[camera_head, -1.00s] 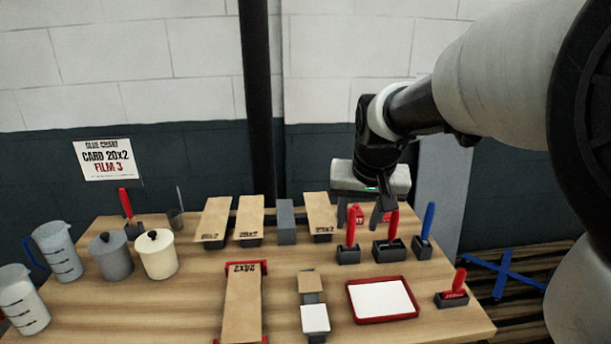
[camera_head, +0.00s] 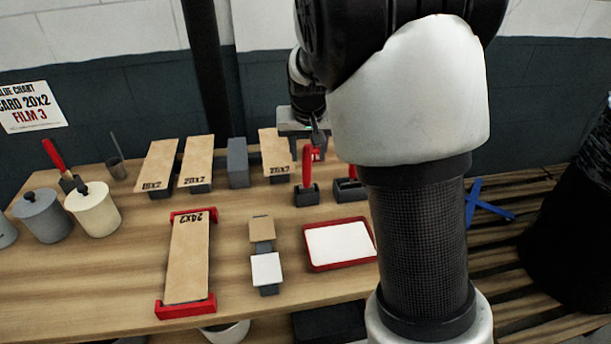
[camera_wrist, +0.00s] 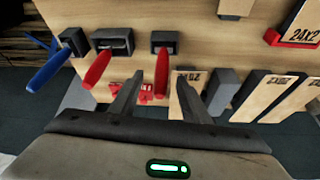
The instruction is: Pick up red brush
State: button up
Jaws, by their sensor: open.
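A red-handled brush (camera_head: 307,168) stands upright in a dark block near the table's middle back. In the wrist view its red handle (camera_wrist: 162,72) shows between my fingertips, apparently not gripped. A second red handle (camera_wrist: 97,68) rises from a wider dark holder (camera_head: 349,190), which my arm partly hides in the head view. A blue-handled tool (camera_wrist: 50,70) stands beyond it. My gripper (camera_wrist: 159,88) is open and empty; in the head view it is just behind the first brush, partly covered by my arm.
Wood-topped blocks (camera_head: 198,158) stand at the back beside a grey block (camera_head: 237,162). A red-rimmed tray (camera_head: 309,255) lies in front of the brushes. A red-ended long holder (camera_head: 185,309) and lidded pots (camera_head: 92,210) are to the left. A red-handled tool (camera_head: 53,153) leans at far left.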

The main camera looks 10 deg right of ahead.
aim_at(307, 171)
jog(key=x, duration=1)
jog(key=shift+w+a+f+b, duration=0.1)
jog(key=shift+f+b, duration=0.05)
jog(key=shift+b, duration=0.25)
grip_shut()
